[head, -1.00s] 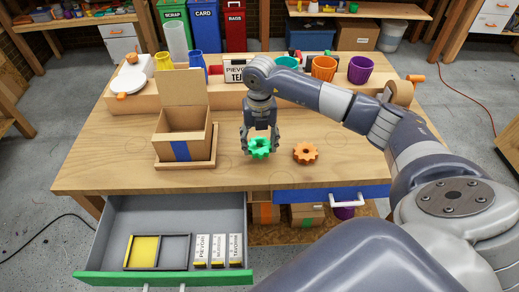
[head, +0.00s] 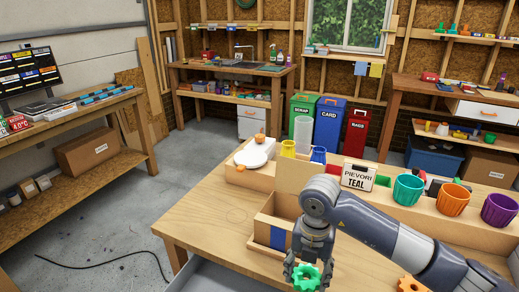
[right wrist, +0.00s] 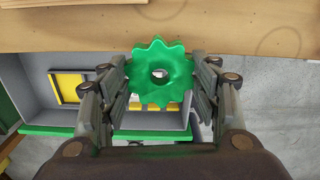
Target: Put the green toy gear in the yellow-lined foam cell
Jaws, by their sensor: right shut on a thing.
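The green toy gear (head: 306,276) is held between the fingers of my right gripper (head: 306,268), at the bottom of the head view. In the right wrist view the gear (right wrist: 160,72) sits between both fingers, its teeth and centre hole showing. The yellow-lined foam cell (right wrist: 68,87) shows in the right wrist view, left of the gear, in the open drawer (right wrist: 60,131) below the table edge. The cell is out of the head view. My left gripper is not in view.
An open cardboard box (head: 278,205) stands left of my right gripper on the table (head: 220,215). An orange gear (head: 411,285) lies to the right. A PIEVORI TEAL sign (head: 357,177) and teal, orange and purple cups (head: 407,189) stand at the back.

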